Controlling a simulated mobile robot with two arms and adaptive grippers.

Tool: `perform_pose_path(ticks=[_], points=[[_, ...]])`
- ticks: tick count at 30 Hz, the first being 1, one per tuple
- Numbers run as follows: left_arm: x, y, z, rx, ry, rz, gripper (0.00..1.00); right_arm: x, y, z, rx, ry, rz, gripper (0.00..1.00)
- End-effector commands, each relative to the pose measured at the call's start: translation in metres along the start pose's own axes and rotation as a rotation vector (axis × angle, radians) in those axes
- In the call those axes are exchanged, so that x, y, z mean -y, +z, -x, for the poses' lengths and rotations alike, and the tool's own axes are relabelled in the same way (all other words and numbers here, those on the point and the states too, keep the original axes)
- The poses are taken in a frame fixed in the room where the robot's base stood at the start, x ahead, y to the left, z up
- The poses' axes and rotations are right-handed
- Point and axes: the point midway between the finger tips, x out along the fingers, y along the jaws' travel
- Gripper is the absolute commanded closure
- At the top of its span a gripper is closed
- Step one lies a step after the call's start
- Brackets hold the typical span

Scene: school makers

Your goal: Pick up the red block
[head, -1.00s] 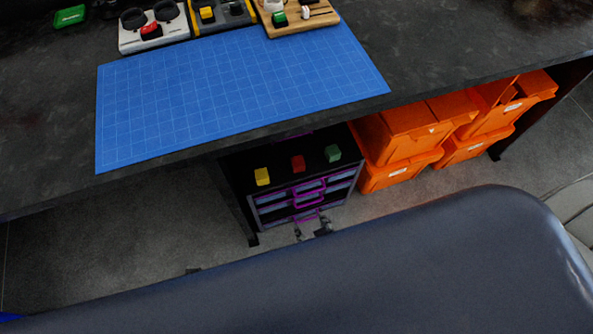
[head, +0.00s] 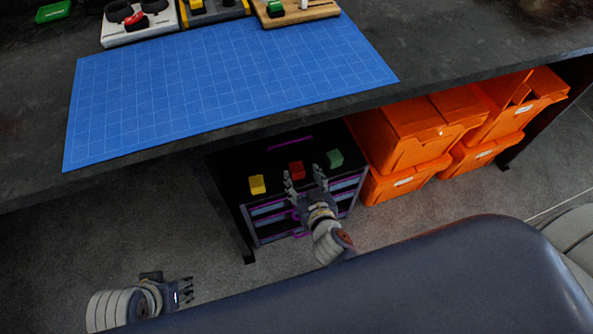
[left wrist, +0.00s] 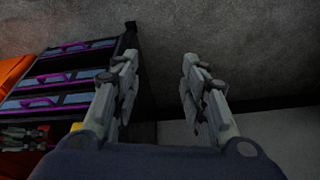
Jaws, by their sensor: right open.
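The red block (head: 296,170) sits on top of the black drawer cabinet (head: 275,160) under the table, between a yellow block (head: 257,185) and a green block (head: 334,159). My right gripper (head: 303,175) is open at the cabinet's front edge, its fingers pointing toward the red block. In the head view its fingertips lie on either side of the block's near part; I cannot tell their height or whether they touch it. My left gripper (head: 186,291) is low at the left, well away from the cabinet. In the left wrist view its fingers (left wrist: 160,65) are apart and empty.
The dark tabletop (head: 450,75) with a blue cutting mat (head: 220,90) overhangs the cabinet's back. Orange bins (head: 415,135) stand close at the cabinet's right. A dark padded surface (head: 400,280) fills the foreground. Grey floor is free at the left.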

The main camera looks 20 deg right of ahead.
Motion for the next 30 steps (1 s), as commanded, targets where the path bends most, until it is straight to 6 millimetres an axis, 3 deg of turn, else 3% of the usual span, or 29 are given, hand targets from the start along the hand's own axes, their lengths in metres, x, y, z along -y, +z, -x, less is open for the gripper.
perform_pose_path(ticks=[7, 15, 26, 30], points=[[0.000, 0.001, 0.008, -0.003, -0.001, 0.001, 0.60, 0.002, 0.000, -0.017, -0.001, -0.002, 0.001, 0.43], [0.001, 0.002, 0.015, -0.010, -0.002, 0.001, 0.60, 0.005, 0.000, -0.052, -0.001, -0.001, 0.002, 0.43], [0.001, 0.002, 0.014, -0.010, -0.002, 0.001, 0.60, 0.004, 0.000, -0.059, 0.001, -0.001, 0.000, 0.43], [0.001, 0.002, 0.014, -0.010, -0.002, 0.001, 0.60, 0.004, 0.000, -0.059, 0.001, -0.001, 0.000, 0.75]])
